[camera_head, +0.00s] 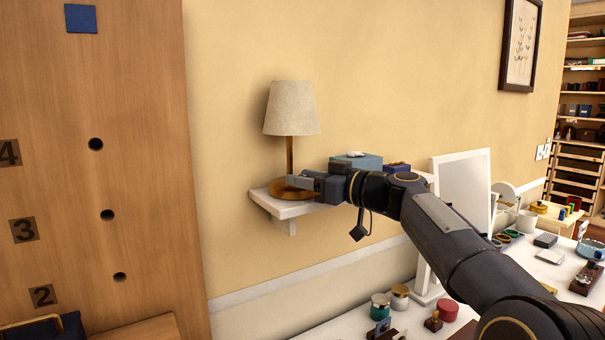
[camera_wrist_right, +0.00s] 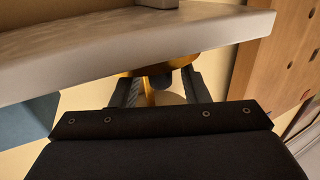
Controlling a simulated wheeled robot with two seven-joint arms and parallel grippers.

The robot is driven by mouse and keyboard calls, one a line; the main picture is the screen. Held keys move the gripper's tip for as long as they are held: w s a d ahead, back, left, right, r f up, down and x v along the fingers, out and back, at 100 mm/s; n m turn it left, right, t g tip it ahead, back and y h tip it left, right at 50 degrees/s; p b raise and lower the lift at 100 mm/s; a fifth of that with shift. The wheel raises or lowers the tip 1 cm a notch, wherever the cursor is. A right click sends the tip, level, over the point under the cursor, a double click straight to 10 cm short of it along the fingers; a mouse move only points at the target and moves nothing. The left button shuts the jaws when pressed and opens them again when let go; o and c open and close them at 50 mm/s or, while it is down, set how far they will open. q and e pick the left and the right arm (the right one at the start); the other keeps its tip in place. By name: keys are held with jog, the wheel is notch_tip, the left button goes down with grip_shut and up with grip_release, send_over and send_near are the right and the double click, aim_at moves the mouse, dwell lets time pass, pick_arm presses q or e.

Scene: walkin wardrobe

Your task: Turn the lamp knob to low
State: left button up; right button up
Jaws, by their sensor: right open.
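A lamp with a pale fabric shade (camera_head: 291,108), a thin brown stem (camera_head: 290,155) and a round golden-brown base (camera_head: 290,191) stands upright on a small white wall shelf (camera_head: 298,210). My right gripper (camera_head: 293,183) reaches in from the right, at the lamp's base. In the right wrist view, the open fingers (camera_wrist_right: 164,88) lie on either side of the lamp's stem (camera_wrist_right: 148,92), close to the golden base (camera_wrist_right: 170,64). I cannot tell whether they touch the lamp. I cannot make out the knob; the gripper covers part of the base. My left gripper is out of view.
A blue box (camera_head: 357,161) and a smaller dark blue item (camera_head: 397,168) sit on the shelf, right of the lamp. A tall wooden panel (camera_head: 100,180) stands at left. A white-framed mirror (camera_head: 462,190) and jars (camera_head: 381,305) stand on the white table below.

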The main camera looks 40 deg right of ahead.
jog(key=shift+w+a, duration=0.1)
jog(key=shift+w, duration=0.25)
grip_shut()
